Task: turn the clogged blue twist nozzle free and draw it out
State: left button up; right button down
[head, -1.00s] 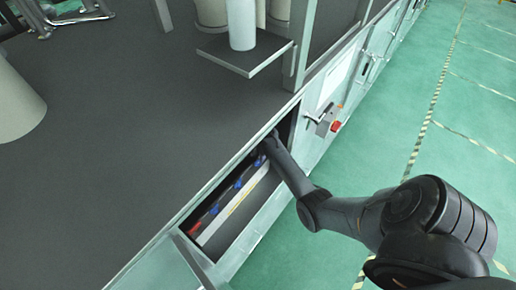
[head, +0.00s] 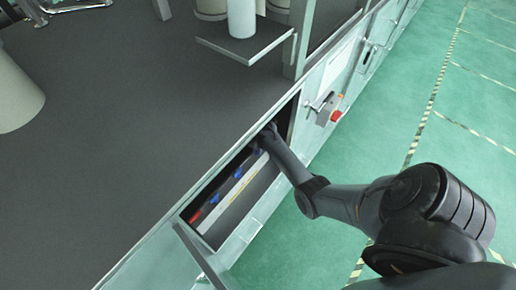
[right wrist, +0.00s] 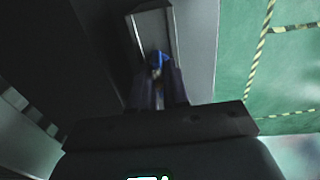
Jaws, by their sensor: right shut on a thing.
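The open compartment in the machine's side holds a row of blue twist nozzles (head: 237,173) along a pale rail (head: 240,184). My right gripper (head: 268,134) reaches into its far end; in the head view its fingertips are hidden by my own wrist and the edge. In the right wrist view a blue nozzle (right wrist: 157,60) sits between the two dark fingers of my right gripper (right wrist: 160,82), which are shut on it. The picture is dark, so I cannot tell whether the nozzle is seated or loose. My left gripper is not in view.
A red piece (head: 195,217) lies at the near end of the row. An open panel (head: 200,258) hangs at the compartment's near end. A lever with a red part (head: 335,115) sits on the machine side beyond. Green floor (head: 440,90) lies clear to the right.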

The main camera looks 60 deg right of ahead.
jog(key=shift+r+n+p, duration=0.15)
jog(key=shift+n+p, duration=0.45)
jog(key=shift+n, duration=0.3)
jog(key=shift+n+p, duration=0.45)
jog(key=shift+n, duration=0.45)
jog(key=shift+n+p, duration=0.35)
jog(key=shift+n, duration=1.05)
jog(key=shift+d+n, duration=0.1)
jog(key=shift+n, duration=1)
jog(key=n, duration=0.3)
jog(key=shift+n, duration=0.6)
